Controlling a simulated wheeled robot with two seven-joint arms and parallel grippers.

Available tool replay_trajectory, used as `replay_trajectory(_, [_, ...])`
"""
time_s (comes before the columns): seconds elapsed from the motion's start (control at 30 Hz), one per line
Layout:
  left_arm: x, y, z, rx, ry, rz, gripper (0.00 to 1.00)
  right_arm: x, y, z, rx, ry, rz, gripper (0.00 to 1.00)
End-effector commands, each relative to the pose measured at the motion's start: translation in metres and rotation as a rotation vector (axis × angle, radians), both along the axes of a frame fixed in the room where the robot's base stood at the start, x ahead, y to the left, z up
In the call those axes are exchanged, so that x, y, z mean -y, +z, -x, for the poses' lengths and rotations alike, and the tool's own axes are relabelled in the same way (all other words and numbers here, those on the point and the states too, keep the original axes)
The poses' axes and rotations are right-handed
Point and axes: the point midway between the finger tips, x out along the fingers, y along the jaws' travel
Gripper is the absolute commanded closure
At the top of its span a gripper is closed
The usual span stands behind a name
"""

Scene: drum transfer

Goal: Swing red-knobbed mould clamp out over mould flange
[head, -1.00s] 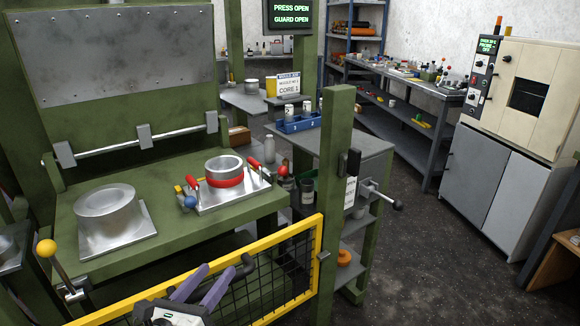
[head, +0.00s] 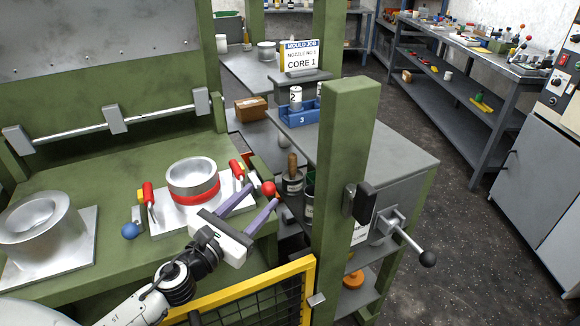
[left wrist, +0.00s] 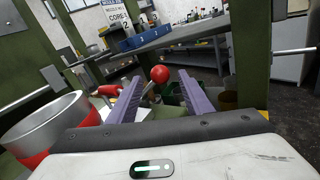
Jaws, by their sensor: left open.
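The red knob (head: 268,188) of the mould clamp is at the right side of the mould (head: 192,178), a silver ring with a red band on a square base plate, the flange (head: 170,224). My left gripper (head: 265,196) is open, its purple fingers reaching over the plate's right side toward the knob. In the left wrist view the red knob (left wrist: 160,74) appears between the open fingertips, on a thin stem; whether it is between or just beyond them I cannot tell. The clamp's arm is mostly hidden by the gripper. My right gripper is not in view.
A blue-knobbed clamp (head: 130,231) is at the plate's left. Red handles (head: 148,193) stand beside the mould. A second silver part (head: 40,222) is at far left. A green post (head: 343,200) and yellow guard frame (head: 245,290) stand right and in front.

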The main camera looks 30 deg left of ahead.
Motion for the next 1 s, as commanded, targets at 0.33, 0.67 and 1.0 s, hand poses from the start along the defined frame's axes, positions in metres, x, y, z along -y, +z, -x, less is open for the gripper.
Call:
replay_trajectory(0.33, [-0.001,0.002,-0.058,0.001,0.001,0.001,0.54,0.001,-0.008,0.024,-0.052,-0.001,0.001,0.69])
replay_trajectory(0.67, [-0.001,0.0,-0.095,0.0,0.001,0.001,0.54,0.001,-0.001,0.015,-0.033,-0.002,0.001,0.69])
replay_trajectory(1.0, [-0.001,-0.001,-0.097,-0.001,0.0,0.001,0.57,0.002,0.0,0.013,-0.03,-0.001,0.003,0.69])
